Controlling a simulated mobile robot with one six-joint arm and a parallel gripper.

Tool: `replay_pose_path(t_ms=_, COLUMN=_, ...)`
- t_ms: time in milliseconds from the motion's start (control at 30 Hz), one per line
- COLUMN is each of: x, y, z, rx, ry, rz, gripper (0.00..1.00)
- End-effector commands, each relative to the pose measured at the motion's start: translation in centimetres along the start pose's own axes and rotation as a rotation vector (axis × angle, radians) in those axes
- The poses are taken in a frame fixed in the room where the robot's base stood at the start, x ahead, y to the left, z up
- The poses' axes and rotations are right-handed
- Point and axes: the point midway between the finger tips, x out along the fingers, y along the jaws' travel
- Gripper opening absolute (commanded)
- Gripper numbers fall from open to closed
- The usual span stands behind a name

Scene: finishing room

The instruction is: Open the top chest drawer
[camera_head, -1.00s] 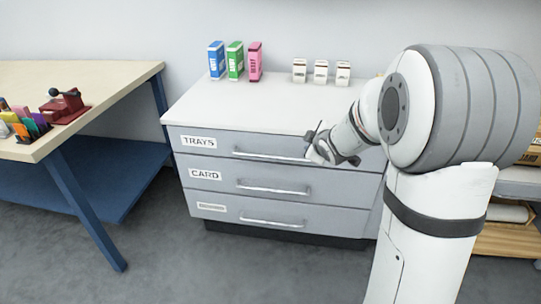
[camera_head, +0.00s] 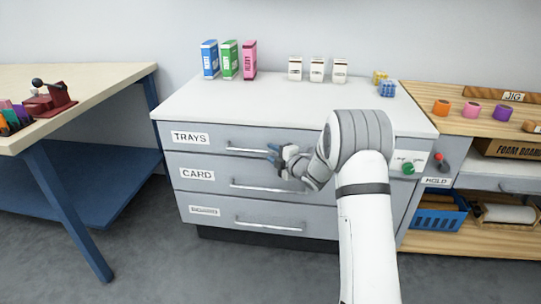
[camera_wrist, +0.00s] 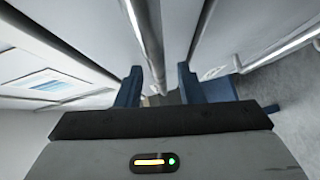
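The grey chest (camera_head: 310,130) has three drawers, and all look closed. The top drawer (camera_head: 222,132) is labelled TRAYS and has a long silver bar handle (camera_head: 245,150). My gripper (camera_head: 274,153) is at the right part of this handle and partly covers it. In the wrist view my gripper (camera_wrist: 158,92) has its two blue fingers apart. A silver bar (camera_wrist: 149,45) runs into the gap between them. Whether the fingers touch the bar is not clear.
CARD (camera_head: 215,177) and BOARD (camera_head: 220,212) drawers with bar handles lie below. Boxes (camera_head: 229,59) stand on the chest top. A blue-legged table (camera_head: 80,85) is at left; a wooden bench (camera_head: 480,125) at right. Grey floor (camera_head: 150,260) in front is clear.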

Motion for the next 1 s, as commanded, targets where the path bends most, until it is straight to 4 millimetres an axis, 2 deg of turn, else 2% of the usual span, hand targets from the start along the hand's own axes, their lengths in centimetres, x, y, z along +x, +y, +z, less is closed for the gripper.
replay_pose_path(t_ms=200, x=1.7, y=0.0, z=0.0, rx=0.000, ry=-0.001, rz=0.000, gripper=0.34)
replay_pose_path(t_ms=467, x=1.8, y=0.0, z=0.0, rx=0.001, ry=-0.001, rz=-0.001, gripper=0.33)
replay_pose_path(t_ms=867, x=1.7, y=0.0, z=0.0, rx=0.001, ry=-0.001, rz=-0.001, gripper=0.01)
replay_pose_path(t_ms=1000, x=1.7, y=0.0, z=0.0, rx=0.001, ry=-0.001, rz=-0.001, gripper=0.00)
